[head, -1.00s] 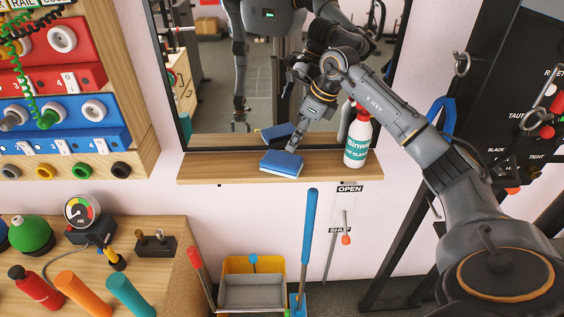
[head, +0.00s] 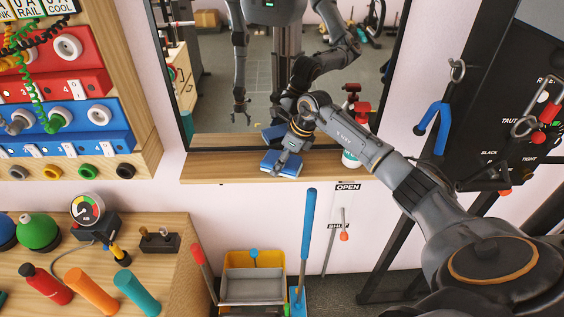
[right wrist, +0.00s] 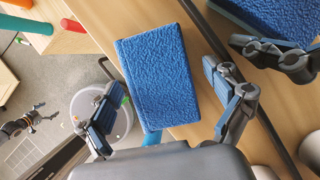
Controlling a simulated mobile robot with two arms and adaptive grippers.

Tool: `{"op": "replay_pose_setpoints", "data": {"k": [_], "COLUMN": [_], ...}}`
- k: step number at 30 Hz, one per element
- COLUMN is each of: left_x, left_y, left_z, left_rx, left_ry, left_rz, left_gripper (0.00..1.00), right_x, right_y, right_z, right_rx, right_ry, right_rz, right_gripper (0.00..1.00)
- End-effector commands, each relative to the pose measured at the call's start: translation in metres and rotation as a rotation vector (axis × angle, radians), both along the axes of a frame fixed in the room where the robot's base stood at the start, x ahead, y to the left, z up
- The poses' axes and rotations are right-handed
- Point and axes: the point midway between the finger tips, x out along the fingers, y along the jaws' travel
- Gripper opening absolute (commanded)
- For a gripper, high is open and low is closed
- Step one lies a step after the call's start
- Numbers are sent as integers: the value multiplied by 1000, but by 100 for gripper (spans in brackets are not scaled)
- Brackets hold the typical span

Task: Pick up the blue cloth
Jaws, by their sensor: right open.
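The blue cloth (head: 289,169) is a flat, pad-like block lying on the wooden shelf below the mirror. My right gripper (head: 276,165) is at the cloth, partly covering it from above. In the right wrist view the textured cloth (right wrist: 157,75) lies between the two spread fingers of my right gripper (right wrist: 163,80). The fingers are open with gaps on both sides, and nothing is held. My left gripper is not directly in view; only a mirror reflection of my other arm shows.
The wooden shelf (head: 215,170) is narrow, with the mirror (head: 215,110) close behind. A spray bottle (head: 351,158) stands right of the cloth, mostly hidden by my arm. The shelf's left part is clear.

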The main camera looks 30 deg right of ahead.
Motion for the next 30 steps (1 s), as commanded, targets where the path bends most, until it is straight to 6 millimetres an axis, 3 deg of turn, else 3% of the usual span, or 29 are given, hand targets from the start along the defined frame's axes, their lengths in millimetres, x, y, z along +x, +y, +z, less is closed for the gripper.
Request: {"op": "replay_pose_setpoints", "data": {"k": [27,30], "left_x": [0,0], "left_y": [0,0], "left_z": [-7,-7], "left_rx": [0,0], "left_ry": [0,0], "left_rz": [0,0], "left_gripper": [90,90], "right_x": [0,0], "right_y": [0,0], "right_z": [-4,-4], "right_rx": [1,1], "right_ry": [0,0], "right_rz": [0,0], "right_gripper": [91,72]}}
